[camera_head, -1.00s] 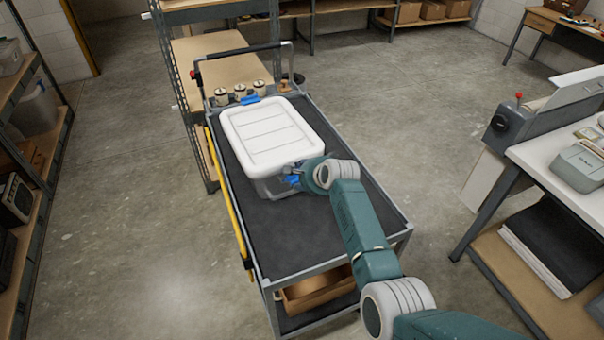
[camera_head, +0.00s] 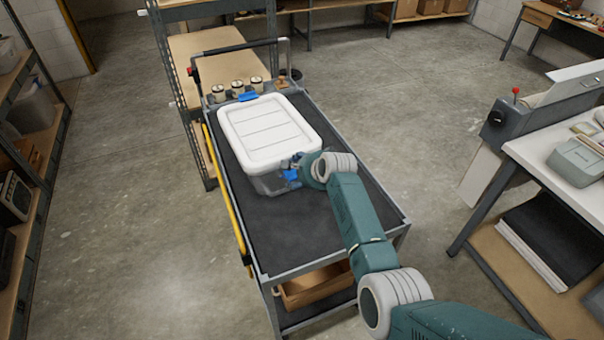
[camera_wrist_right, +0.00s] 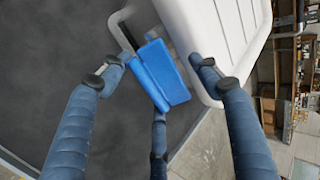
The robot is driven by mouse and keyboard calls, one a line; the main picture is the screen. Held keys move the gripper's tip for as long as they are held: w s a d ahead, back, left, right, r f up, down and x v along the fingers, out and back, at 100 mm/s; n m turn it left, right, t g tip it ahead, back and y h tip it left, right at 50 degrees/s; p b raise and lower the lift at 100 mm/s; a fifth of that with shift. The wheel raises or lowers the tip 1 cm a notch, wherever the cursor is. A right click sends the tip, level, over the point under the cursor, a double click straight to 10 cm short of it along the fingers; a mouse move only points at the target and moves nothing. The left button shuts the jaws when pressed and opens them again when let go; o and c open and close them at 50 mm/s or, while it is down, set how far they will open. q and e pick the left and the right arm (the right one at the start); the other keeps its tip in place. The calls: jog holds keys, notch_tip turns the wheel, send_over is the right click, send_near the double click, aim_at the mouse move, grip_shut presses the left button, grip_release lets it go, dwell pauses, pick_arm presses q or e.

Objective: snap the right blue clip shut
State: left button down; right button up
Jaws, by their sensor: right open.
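A lidded box with a white lid (camera_head: 266,133) and a clear grey body stands on the cart. The near blue clip (camera_head: 291,175) is on the box's near side and is partly hidden by my right gripper (camera_head: 294,167). In the right wrist view, this blue clip (camera_wrist_right: 161,77) hangs out at an angle from the box, below the white lid (camera_wrist_right: 215,35). The fingers of my right gripper (camera_wrist_right: 155,95) are spread around the clip, open and holding nothing. Another blue clip (camera_head: 248,97) shows at the far edge of the lid. My left gripper is out of view.
The box rests on the cart's dark top (camera_head: 290,230), which is bare in front of it. Several small jars (camera_head: 237,87) stand behind the box by the cart's handle. A workbench (camera_head: 540,165) stands to the right, shelving to the left.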

jog(key=v, duration=0.7)
jog(key=shift+s, duration=0.2)
jog(key=shift+d, duration=0.1)
